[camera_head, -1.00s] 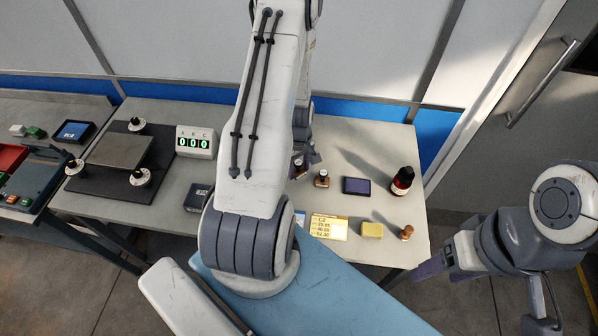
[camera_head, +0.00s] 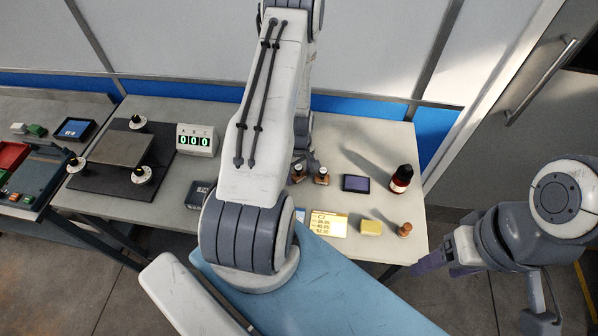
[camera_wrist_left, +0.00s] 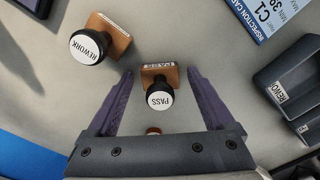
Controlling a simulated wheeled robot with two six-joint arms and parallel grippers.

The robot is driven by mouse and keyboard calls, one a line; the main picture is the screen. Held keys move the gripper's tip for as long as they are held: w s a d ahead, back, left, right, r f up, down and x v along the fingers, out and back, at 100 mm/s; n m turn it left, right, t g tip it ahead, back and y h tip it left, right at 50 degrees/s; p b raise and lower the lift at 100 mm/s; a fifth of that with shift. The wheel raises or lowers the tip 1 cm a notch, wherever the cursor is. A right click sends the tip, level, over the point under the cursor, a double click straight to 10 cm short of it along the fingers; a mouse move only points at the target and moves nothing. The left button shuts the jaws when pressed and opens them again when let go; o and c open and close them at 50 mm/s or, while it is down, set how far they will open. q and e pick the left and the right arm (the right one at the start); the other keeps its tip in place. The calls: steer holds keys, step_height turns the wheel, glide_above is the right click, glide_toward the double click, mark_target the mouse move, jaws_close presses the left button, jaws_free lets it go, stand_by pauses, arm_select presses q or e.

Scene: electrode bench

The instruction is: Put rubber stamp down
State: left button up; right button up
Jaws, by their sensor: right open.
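In the left wrist view, a rubber stamp marked PASS (camera_wrist_left: 158,92), with a black round top and brown base, stands on the bench between the two spread fingers of my left gripper (camera_wrist_left: 160,90). Gaps show on both sides of it. A second stamp marked REWORK (camera_wrist_left: 88,47) stands to its upper left, outside the fingers. In the head view two small stamps, one at the arm's edge (camera_head: 299,173) and one just right of it (camera_head: 321,176), stand on the bench; my left fingers are hidden behind the arm. My right gripper (camera_head: 430,262) is open and empty, off the bench's right edge.
An ink pad (camera_head: 356,183), a red and black bottle (camera_head: 402,178), a yellow block (camera_head: 371,227), a wooden-handled piece (camera_head: 405,229) and a yellow card (camera_head: 328,223) lie to the right. A counter (camera_head: 196,140) and dark plate (camera_head: 75,185) are left. A dark labelled bin (camera_wrist_left: 290,80) is near.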

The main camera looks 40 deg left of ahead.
mark_target(299, 167)
arm_select(q)
steer(key=shift+r, duration=0.6)
step_height(299, 167, up, 10)
steer(key=b, duration=0.2)
steer(key=shift+f+b, duration=0.15)
steer(key=shift+b, duration=0.25)
steer(key=shift+r, duration=0.75)
